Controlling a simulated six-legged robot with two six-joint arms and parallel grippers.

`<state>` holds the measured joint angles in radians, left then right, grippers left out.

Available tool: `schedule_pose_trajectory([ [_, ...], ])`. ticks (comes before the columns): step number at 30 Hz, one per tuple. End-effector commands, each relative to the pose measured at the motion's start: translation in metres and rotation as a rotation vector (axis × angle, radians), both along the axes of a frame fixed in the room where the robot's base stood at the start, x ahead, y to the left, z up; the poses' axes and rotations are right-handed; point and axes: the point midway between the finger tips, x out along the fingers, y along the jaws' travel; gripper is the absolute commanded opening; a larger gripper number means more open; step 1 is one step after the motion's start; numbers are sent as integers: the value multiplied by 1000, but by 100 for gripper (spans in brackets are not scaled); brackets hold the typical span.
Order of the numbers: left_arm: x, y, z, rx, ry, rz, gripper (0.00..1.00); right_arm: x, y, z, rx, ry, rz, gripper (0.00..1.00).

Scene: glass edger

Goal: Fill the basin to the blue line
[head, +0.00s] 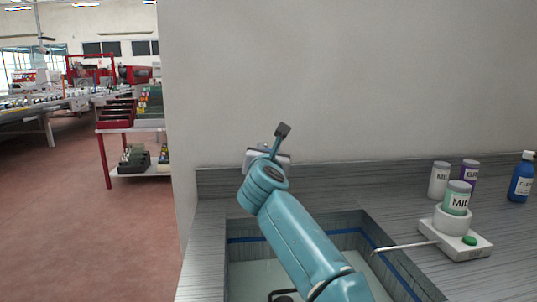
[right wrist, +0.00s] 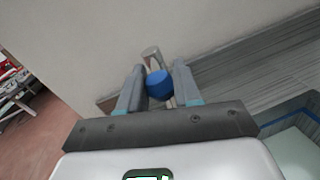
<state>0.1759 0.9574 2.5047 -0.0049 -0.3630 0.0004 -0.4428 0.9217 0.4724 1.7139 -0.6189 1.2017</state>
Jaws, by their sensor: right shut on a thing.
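The basin (head: 372,232) is sunk in the grey counter, with a blue line (head: 250,239) around its inner wall. A pale surface shows inside, below the line; my right arm hides part of it. My right gripper (head: 268,158) is above the basin's back edge by the wall. In the right wrist view my right gripper (right wrist: 158,90) is shut on a blue knob (right wrist: 160,85), one finger on each side. A grey stem with a square end (right wrist: 151,54) rises behind the knob; a similar dark end (head: 283,130) shows in the head view. My left gripper is out of view.
Right of the basin, a white device (head: 462,240) with a green button holds a labelled jar (head: 457,198); its thin rod (head: 405,246) reaches over the basin. More jars (head: 439,180) and a blue bottle (head: 522,178) stand behind. A plain wall (head: 340,80) closes the back.

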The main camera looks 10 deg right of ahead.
Motion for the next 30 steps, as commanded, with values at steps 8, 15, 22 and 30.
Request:
schedule_pose_trajectory([
  [8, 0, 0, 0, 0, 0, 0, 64, 0, -1, 1, 0, -2, -1, 58],
  [15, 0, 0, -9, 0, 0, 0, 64, -5, 0, -2, -1, -1, 0, 58],
  [22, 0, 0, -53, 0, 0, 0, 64, -46, 8, -8, -2, -4, 2, 58],
  [30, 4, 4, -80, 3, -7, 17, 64, -117, 20, -2, -1, -3, 1, 58],
])
